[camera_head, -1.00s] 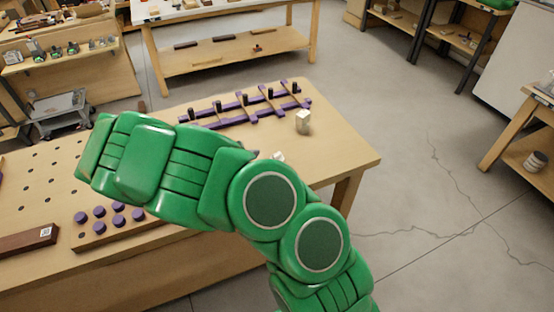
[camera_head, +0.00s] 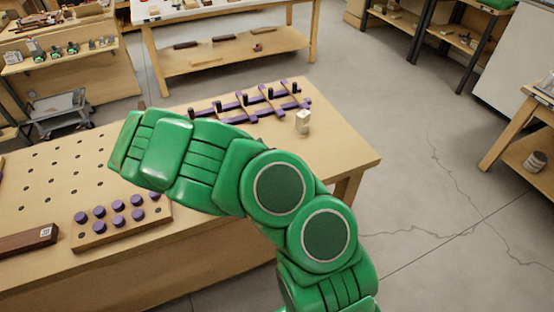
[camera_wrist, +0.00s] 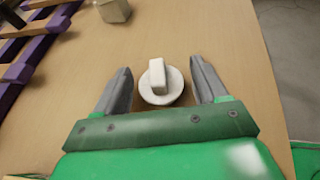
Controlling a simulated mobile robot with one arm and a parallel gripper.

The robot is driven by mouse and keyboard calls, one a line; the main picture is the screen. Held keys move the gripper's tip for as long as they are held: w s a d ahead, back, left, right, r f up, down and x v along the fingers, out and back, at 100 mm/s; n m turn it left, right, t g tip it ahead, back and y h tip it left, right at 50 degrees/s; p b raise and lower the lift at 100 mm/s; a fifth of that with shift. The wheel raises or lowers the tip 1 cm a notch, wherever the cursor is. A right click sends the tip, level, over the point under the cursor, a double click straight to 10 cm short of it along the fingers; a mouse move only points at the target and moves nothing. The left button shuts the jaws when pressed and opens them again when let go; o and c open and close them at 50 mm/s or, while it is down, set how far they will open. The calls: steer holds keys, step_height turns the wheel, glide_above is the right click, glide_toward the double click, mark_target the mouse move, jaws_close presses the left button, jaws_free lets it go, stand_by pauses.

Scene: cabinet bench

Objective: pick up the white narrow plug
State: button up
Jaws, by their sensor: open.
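The white narrow plug (camera_wrist: 159,83) stands on the bench top in the wrist view, a round disc with a narrow upright bar on it. My gripper (camera_wrist: 160,88) is open, with one grey finger on each side of the plug. The plug lies between the fingers, with a gap on both sides. In the head view my green arm hides the plug and the gripper.
A pale block (camera_head: 303,122) stands on the bench (camera_head: 340,158) near its right edge; it also shows in the wrist view (camera_wrist: 114,10). A purple rack (camera_head: 250,103) with dark pegs lies behind. A board of purple knobs (camera_head: 118,221) is at the front left.

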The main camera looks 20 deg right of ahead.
steer(key=shift+c, duration=0.5)
steer(key=c, duration=0.9)
steer(key=shift+r, duration=0.45)
steer(key=r, duration=0.3)
steer(key=shift+s+a, duration=0.15)
steer(key=shift+s, duration=0.15)
steer(key=s+a+r, duration=0.1)
steer(key=s+r, duration=0.2)
steer(key=s, duration=0.1)
steer(key=s+a+r, duration=0.1)
steer(key=s+r, duration=0.2)
steer(key=s, duration=0.1)
steer(key=s+r, duration=0.3)
steer(key=s, duration=0.2)
steer(key=shift+a, duration=0.4)
